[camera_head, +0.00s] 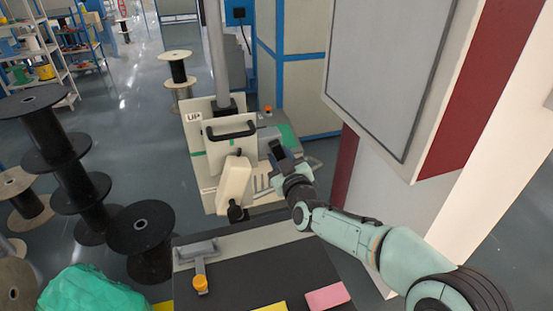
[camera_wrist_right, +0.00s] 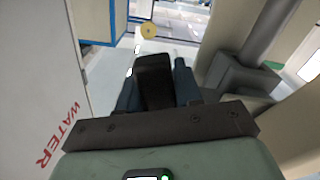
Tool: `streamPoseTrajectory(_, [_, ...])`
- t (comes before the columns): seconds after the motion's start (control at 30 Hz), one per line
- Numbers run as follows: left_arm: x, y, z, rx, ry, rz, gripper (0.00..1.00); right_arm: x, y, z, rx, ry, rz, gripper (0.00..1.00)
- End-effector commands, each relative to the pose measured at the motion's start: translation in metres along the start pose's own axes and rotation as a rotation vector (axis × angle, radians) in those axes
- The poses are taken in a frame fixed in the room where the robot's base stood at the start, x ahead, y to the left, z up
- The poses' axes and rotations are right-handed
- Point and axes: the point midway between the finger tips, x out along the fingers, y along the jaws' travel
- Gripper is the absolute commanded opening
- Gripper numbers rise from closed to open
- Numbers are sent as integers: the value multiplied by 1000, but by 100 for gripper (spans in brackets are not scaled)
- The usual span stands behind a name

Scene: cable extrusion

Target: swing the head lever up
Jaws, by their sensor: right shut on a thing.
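The cream machine head (camera_head: 222,157) stands on a column in the middle of the head view, with a black bar handle (camera_head: 231,131) across its front. My right gripper (camera_head: 281,156) is just to the right of the head. In the right wrist view my right gripper (camera_wrist_right: 157,82) is shut on a dark lever grip (camera_wrist_right: 154,70), which lies between its two fingers. The grip looks tilted in the head view. How the lever joins the head is hard to make out. My left gripper is not in view.
A dark-topped table (camera_head: 245,275) with a T-shaped tool is in front. A grey panel (camera_head: 387,70) with a cream frame stands close to my right arm. Black spools (camera_head: 142,232) stand at left.

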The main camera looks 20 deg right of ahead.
Motion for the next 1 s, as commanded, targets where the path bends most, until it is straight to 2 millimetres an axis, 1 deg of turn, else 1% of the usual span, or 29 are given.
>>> streamPoseTrajectory(0.47, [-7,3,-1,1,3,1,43,0,24,-6,-457,0,0,0])
streamPoseTrajectory(0.7, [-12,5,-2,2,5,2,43,0,33,-13,-681,1,0,0])
streamPoseTrajectory(1.0, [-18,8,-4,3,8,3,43,0,41,-21,-907,0,-2,0])
